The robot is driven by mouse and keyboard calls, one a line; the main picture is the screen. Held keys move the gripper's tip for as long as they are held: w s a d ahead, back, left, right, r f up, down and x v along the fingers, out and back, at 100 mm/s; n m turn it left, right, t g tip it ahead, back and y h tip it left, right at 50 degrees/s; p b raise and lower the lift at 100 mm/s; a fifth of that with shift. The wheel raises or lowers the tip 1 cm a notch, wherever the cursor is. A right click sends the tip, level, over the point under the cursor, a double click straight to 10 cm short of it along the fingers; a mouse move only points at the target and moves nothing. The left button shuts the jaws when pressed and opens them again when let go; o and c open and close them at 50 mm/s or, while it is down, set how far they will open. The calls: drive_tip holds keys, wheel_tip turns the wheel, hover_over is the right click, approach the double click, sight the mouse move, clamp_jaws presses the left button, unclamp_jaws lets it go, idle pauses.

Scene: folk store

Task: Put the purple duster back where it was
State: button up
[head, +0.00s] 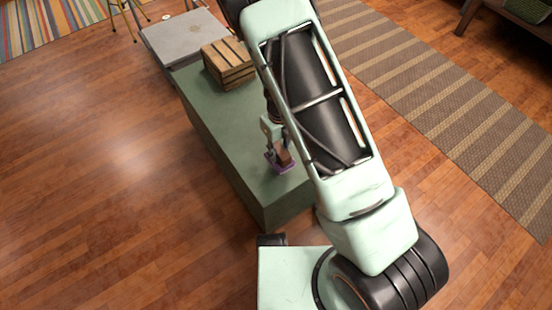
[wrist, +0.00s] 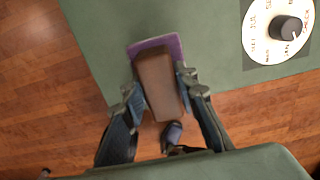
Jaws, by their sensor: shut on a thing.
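The purple duster (wrist: 158,78) has a brown block-shaped back and a purple base edge. My gripper (wrist: 160,90) is shut on its brown back, with one finger on each side. In the head view the duster (head: 281,166) is at the near end of the green counter (head: 225,125), low over its top or touching it; I cannot tell which. My gripper (head: 276,146) comes down on it from above. My arm hides part of the counter to the right.
A white dial with a black knob (wrist: 262,47) is to the right of the duster in the wrist view. A wooden crate (head: 229,64) stands at the counter's far end, before a grey table top (head: 186,38). The counter's left part is clear.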

drive_tip(key=f+b, duration=0.1)
drive_tip(key=f, duration=0.1)
drive_tip(key=a+f+b, duration=0.1)
drive_tip(key=f, duration=0.1)
drive_tip(key=shift+f, duration=0.15)
drive_tip(key=shift+s+f, duration=0.1)
drive_tip(key=shift+f, duration=0.1)
drive_tip(key=o, duration=1)
wheel_tip(320, 180, up, 12)
drive_tip(key=p, duration=0.5)
drive_tip(key=shift+r, duration=0.15)
drive_tip(key=shift+r, duration=0.1)
